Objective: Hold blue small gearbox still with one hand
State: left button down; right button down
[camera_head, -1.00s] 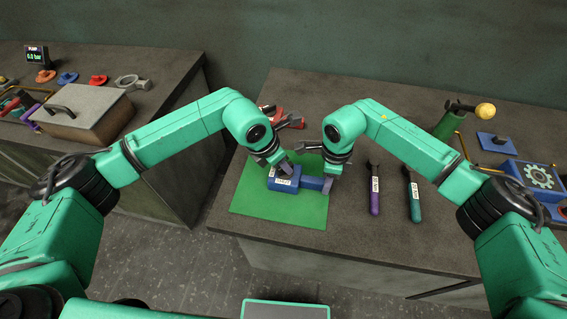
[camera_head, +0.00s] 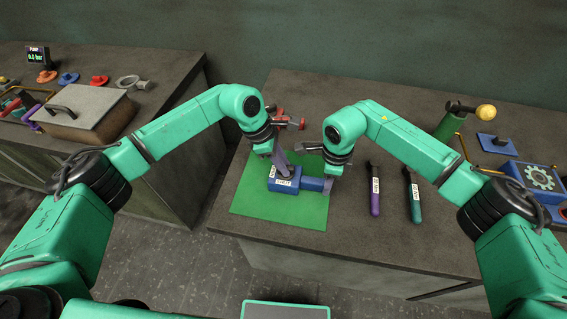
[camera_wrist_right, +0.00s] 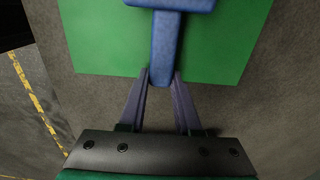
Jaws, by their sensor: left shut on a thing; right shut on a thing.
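The blue small gearbox (camera_head: 284,185) lies on the green mat (camera_head: 262,207), its white label facing front. A narrower blue part extends to its right; it also shows in the right wrist view (camera_wrist_right: 166,45). My right gripper (camera_head: 327,186) is shut on the end of this narrower part, one finger on each side in the wrist view (camera_wrist_right: 161,78). My left gripper (camera_head: 282,168) reaches down to the top of the gearbox body and is shut at it. Its exact contact is too small to see.
A purple-handled tool (camera_head: 375,190) and a teal-handled tool (camera_head: 413,195) lie right of the mat. Red parts (camera_head: 290,121) lie behind my left gripper. A blue housing with a gear emblem (camera_head: 540,177) stands at the far right. The front strip of table is clear.

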pick_arm(q)
jog(key=shift+w+m+g, duration=0.1)
jog(key=shift+m+g, duration=0.2)
jog(key=shift+m, duration=0.5)
jog(key=c, duration=0.8)
grip_release()
jog(key=shift+o, duration=0.2)
jog(key=v, duration=1.2)
jog(key=shift+a, duration=0.1)
pick_arm(e)
jog(key=c, duration=0.5)
grip_release()
